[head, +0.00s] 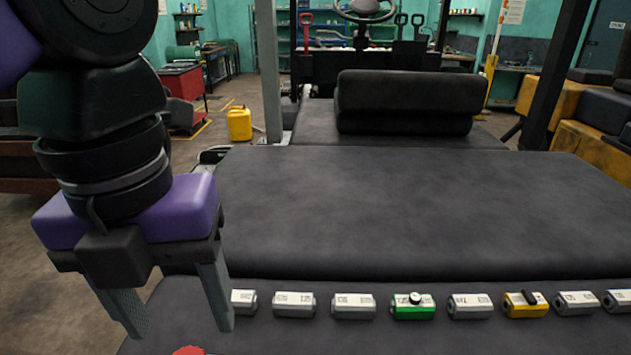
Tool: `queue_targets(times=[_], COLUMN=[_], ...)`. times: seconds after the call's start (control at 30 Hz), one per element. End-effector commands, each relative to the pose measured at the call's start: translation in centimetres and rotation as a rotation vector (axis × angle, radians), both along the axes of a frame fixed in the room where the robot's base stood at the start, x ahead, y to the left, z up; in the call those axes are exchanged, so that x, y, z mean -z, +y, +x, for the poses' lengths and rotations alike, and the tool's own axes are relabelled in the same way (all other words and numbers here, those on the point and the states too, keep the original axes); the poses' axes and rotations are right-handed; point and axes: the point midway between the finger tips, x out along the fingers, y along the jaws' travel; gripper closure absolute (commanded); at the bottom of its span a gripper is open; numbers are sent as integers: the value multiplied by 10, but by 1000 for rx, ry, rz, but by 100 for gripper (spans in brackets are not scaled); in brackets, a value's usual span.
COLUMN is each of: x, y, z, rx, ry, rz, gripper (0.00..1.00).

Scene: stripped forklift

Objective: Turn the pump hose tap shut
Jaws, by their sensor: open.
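A row of small blocks with white labelled tops lies along the dark front ledge. One is yellow (526,309) with a black lever or handle lying slantwise on top. The other blocks are grey. The labels are too small to read surely, so I cannot tell which one is the pump hose tap. My gripper (172,306) hangs at the left, fingers down and apart, with nothing visible between them. It is left of the row, with its right finger near the leftmost grey block (243,302).
A red object (189,350) is cut off at the bottom edge, below my gripper. A broad dark padded surface (400,210) rises behind the row, with a black cushion (410,100) beyond. A dark post (555,75) stands right. A yellow can (239,124) stands on the floor.

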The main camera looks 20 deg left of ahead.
Motion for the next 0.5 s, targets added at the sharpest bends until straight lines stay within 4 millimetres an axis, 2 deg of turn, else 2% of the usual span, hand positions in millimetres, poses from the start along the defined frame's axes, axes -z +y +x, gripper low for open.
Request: queue_targets(times=[0.03, 0.17, 0.5], x=[-5, 3, 51], y=[2, 5, 4], z=[0, 0, 0], rx=[8, 20, 20], ry=[8, 13, 13], rz=[9, 14, 11], gripper=[37, 37, 37])
